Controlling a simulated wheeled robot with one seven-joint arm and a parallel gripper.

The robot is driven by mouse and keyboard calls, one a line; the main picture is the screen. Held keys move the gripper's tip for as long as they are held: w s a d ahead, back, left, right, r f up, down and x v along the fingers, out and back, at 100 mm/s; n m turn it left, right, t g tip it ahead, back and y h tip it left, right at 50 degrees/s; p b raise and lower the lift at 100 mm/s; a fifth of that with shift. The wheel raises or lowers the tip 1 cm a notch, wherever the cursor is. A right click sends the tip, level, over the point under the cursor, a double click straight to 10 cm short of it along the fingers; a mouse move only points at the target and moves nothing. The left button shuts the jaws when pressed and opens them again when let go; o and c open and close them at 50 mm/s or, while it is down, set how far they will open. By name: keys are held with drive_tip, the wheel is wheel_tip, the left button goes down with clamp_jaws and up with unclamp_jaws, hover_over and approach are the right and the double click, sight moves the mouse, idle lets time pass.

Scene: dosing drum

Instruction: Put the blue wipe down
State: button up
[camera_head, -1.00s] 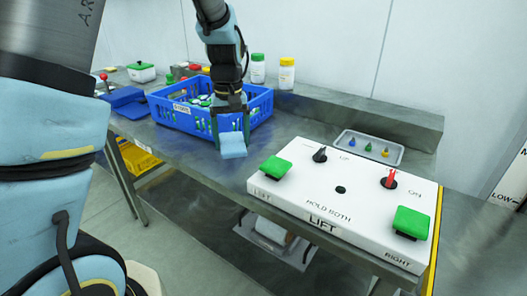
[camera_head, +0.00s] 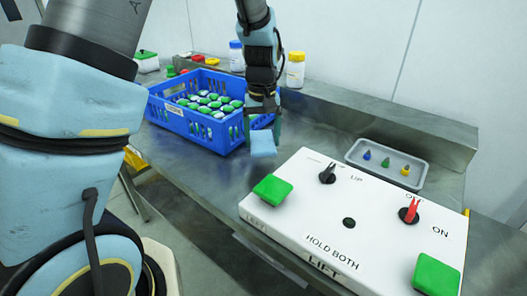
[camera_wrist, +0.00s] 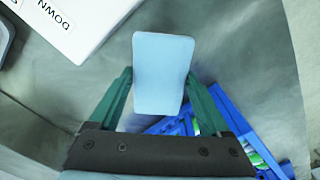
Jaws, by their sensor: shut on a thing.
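The blue wipe (camera_head: 263,144) is a light blue folded pad held between the green fingers of my gripper (camera_head: 263,128). In the wrist view the wipe (camera_wrist: 162,72) sits between the two fingertips of my gripper (camera_wrist: 160,90) and sticks out past them. In the head view it is just right of the blue crate, over the steel bench (camera_head: 215,165). I cannot tell whether its lower edge touches the bench.
The blue crate (camera_head: 184,124) of green-and-white capped vials stands close left of my gripper. The white control box (camera_head: 330,225) with green buttons is in front at right. A grey tray (camera_head: 357,148) with small coloured pieces lies behind it. Bottles (camera_head: 296,70) stand at the back.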

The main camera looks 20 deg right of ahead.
sight(261, 163)
drive_tip(key=shift+f+p, duration=0.5)
drive_tip(key=shift+f, duration=2.2)
drive_tip(key=shift+f, duration=0.25)
drive_tip(key=o, duration=1.1)
drive_tip(key=shift+o, duration=0.9)
drive_tip(key=shift+a+f, duration=0.1)
drive_tip(key=shift+a, duration=0.1)
